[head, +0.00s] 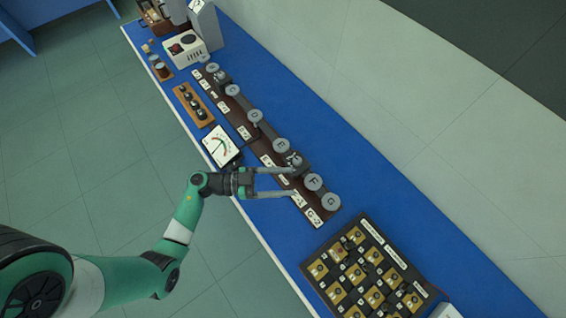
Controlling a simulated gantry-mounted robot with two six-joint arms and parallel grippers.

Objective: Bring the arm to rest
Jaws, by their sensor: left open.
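My left arm comes in from the lower left, and its gripper (293,181) is open, with two long grey fingers apart. The fingers reach over the near side of a long dark rail (262,147) that carries round grey discs and white letter labels. The fingertips are near the discs marked E and F; whether they touch anything there I cannot tell. I see nothing held between the fingers. My right gripper is not in view.
The rail lies on a long blue bench (350,185). A white dial meter (221,146) and a wooden block with dark knobs (194,105) stand at its near edge. A dark board with yellow squares (345,268) lies lower right. Instruments (185,48) crowd the far end. The bench's back strip is clear.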

